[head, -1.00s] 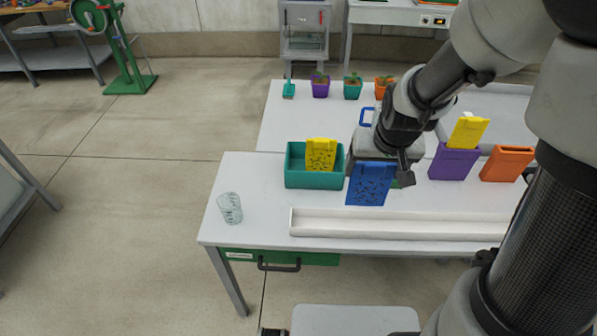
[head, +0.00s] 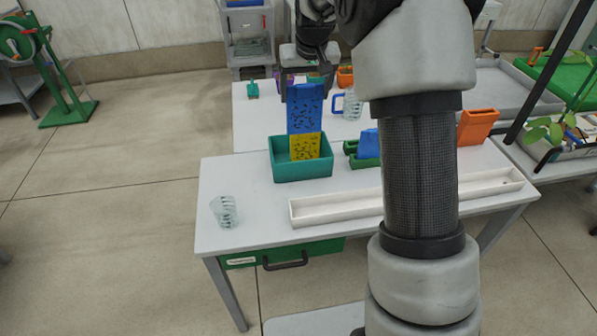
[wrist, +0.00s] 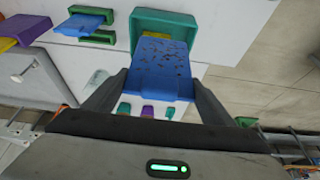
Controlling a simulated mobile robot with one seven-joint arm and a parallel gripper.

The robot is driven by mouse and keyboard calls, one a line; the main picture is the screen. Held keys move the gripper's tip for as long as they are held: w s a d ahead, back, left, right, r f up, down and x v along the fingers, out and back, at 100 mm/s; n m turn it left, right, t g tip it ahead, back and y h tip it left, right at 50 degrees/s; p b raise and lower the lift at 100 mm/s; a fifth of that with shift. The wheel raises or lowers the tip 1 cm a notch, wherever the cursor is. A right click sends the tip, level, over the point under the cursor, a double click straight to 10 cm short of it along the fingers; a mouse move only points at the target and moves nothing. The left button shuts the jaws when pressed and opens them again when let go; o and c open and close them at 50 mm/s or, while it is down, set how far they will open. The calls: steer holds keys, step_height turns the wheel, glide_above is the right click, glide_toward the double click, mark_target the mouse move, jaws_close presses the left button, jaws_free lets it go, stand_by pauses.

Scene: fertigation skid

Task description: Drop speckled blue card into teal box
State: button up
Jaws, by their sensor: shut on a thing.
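The speckled blue card (head: 304,108) hangs upright from my gripper (head: 304,89), which is shut on its upper end. In the head view, its lower edge meets the top of a speckled yellow card (head: 305,147). That yellow card stands in the teal box (head: 301,171) on the near table. In the wrist view, the blue card (wrist: 160,70) lies between my two fingers and covers part of the teal box (wrist: 188,22). The yellow card is mostly hidden there. I cannot tell the exact gap between the blue card and the box.
A green holder with a plain blue card (head: 369,146) stands right of the teal box. An orange box (head: 477,127) is farther right. A white trough (head: 320,212) runs along the front, and a clear beaker (head: 225,211) stands at left. My arm hides part of the table.

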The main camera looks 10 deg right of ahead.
mark_target(302, 136)
steer(key=x, duration=0.5)
steer(key=s+b+x, duration=0.1)
steer(key=x, duration=0.5)
steer(key=s+f+b+x, duration=0.1)
steer(key=x, duration=0.5)
steer(key=shift+s+d, duration=0.1)
steer(key=shift+s, duration=0.05)
steer(key=shift+f+b, duration=0.5)
steer(key=shift+f, duration=0.2)
steer(key=o, duration=1.3)
steer(key=shift+o, duration=0.2)
